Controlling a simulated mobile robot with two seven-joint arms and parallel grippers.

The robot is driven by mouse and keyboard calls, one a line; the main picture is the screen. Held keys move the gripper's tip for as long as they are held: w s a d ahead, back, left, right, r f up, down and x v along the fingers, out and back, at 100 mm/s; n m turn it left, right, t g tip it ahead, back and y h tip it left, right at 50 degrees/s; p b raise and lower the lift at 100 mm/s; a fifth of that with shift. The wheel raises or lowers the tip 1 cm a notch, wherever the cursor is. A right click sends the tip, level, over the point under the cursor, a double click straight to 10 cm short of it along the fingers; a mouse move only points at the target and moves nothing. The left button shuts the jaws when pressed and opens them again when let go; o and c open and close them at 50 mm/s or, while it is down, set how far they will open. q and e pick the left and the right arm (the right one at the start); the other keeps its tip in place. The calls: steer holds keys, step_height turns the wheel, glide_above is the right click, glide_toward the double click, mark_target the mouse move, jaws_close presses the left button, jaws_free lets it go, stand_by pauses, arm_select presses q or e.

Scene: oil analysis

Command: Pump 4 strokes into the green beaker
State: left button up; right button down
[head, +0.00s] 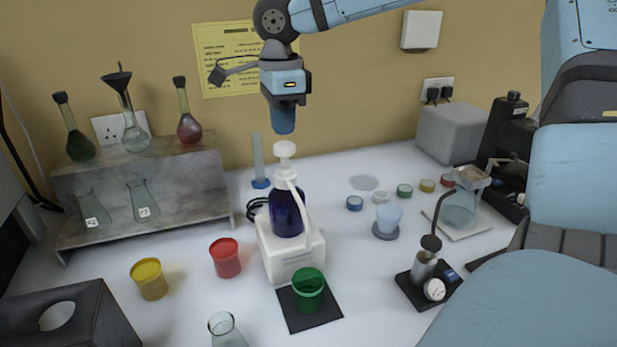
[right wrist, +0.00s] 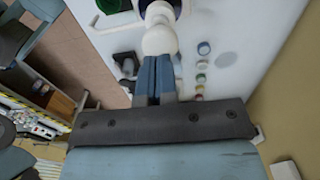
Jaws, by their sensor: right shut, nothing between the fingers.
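The green beaker (head: 308,290) stands on a black square mat (head: 318,318) in front of the white pump stand (head: 287,258). A dark blue bottle (head: 287,213) with a white pump head (head: 285,150) sits on the stand, and its white spout tube points down toward the beaker. My right gripper (head: 285,122) points straight down above the pump head, shut and empty, with a small gap in the head view. In the right wrist view the shut fingers (right wrist: 155,78) are in line with the white pump head (right wrist: 160,38). My left gripper is not in view.
A red beaker (head: 225,258) and a yellow beaker (head: 149,279) stand left of the stand. A flask rack (head: 180,200) is at the back left.

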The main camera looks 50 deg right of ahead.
steer(key=shift+r, duration=0.1)
step_height(320, 180, up, 6)
steer(key=p, duration=0.3)
stand_by(0.6)
